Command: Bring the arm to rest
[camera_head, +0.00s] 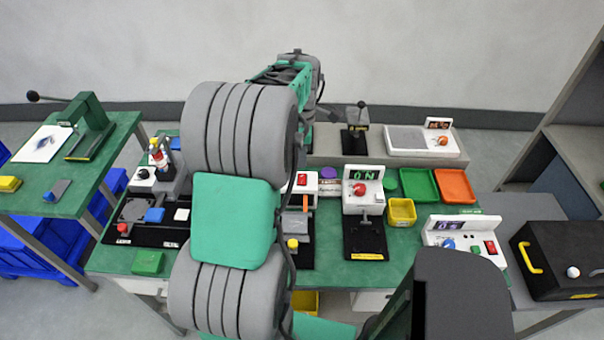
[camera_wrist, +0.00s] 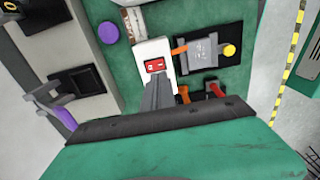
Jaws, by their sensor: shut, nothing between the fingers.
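My gripper (camera_wrist: 157,84) shows in the wrist view with its grey fingers together and nothing between them. It points down over the green bench and overlaps the lower end of a white unit with a red switch (camera_wrist: 155,65). Height above the unit is hard to tell. In the head view my folded arm rises through the middle of the picture and bends away over the bench (camera_head: 330,262). My gripper is hidden behind the arm there.
A display fixture (camera_head: 363,190) and a yellow bin (camera_head: 402,212) stand right of my arm. Green (camera_head: 419,185) and orange trays (camera_head: 456,186) lie beyond. A black case (camera_head: 565,258) is far right, and a side table (camera_head: 70,200) is left. Space above the bench's right side looks open.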

